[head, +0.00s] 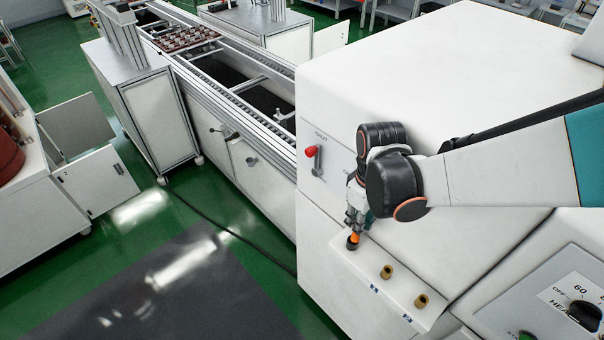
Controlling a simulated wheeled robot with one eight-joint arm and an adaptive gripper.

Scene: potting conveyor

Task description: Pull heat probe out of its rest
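The heat probe seems to be the piece with an orange part (354,237) in the leftmost position on a white ledge (345,262). Its dark lower end sits at the ledge; how deep it goes in cannot be seen. My gripper (353,226) points down right over this orange part, with its fingers at or around its top. The fingers are small and partly hidden, so I cannot tell whether they are closed on it.
Two brass-coloured sockets or fittings, a middle one (387,271) and a right one (421,300), stand on the same ledge. A red-knobbed lever (311,152) is on the white cabinet's face close by. A control panel with a black dial (584,314) is at lower right.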

